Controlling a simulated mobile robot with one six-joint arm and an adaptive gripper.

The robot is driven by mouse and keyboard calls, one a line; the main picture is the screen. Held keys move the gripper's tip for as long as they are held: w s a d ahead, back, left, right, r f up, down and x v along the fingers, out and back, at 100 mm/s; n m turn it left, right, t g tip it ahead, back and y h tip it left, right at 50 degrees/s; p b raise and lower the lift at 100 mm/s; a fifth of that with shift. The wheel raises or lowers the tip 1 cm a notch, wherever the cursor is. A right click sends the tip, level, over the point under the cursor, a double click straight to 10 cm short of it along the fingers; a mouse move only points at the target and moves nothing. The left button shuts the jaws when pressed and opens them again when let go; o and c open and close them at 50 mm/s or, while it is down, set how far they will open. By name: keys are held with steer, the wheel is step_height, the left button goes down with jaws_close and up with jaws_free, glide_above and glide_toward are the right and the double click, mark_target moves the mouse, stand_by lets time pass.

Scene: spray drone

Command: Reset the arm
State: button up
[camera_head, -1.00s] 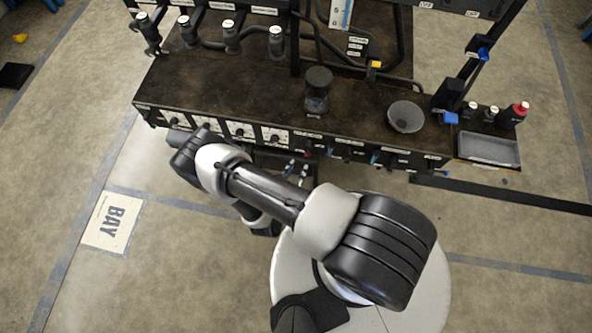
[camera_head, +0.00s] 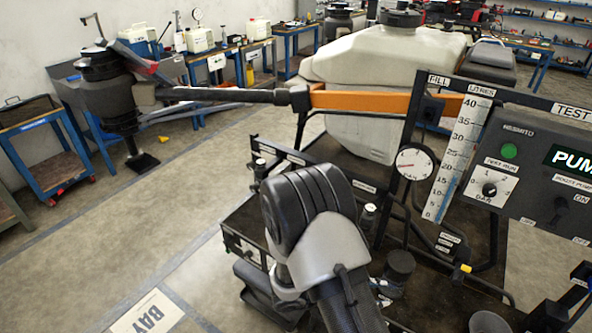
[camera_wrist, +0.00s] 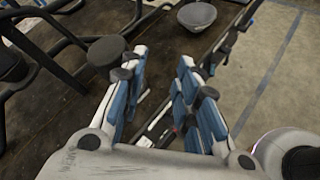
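My gripper (camera_wrist: 158,95) shows in the wrist view with its blue-padded fingers spread apart. It is open, and I see nothing held between them. The dark bench top and its labelled front edge lie beyond the fingers. In the head view my arm (camera_head: 315,225) rises bent in the lower middle, in front of the bench. My gripper is not clearly visible there.
The bench carries a dark-lidded jar (camera_head: 399,268) and a grey bowl (camera_wrist: 197,16). A pressure gauge (camera_head: 414,163), litre scale (camera_head: 458,155) and pump panel (camera_head: 540,180) stand at right. The drone's arm (camera_head: 365,101) extends left at height. Floor at left is open.

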steer(key=s+d+r+m+g+y, duration=0.1)
steer(key=s+r+m, duration=0.15)
steer(key=r, duration=0.25)
steer(key=s+d+r+m+g+y, duration=0.1)
steer(key=r+m+g, duration=0.15)
steer(key=r, duration=0.35)
steer(key=s+a+r+m+t+y, duration=0.2)
steer(key=s+a+r+m+y, duration=0.2)
steer(key=s+r, duration=0.4)
steer(key=s+a+r+m+t+y, duration=0.3)
steer(key=s+r+m+y, duration=0.3)
steer(key=s+r, duration=0.2)
steer(key=shift+a+r, duration=0.45)
steer(key=shift+r, duration=0.1)
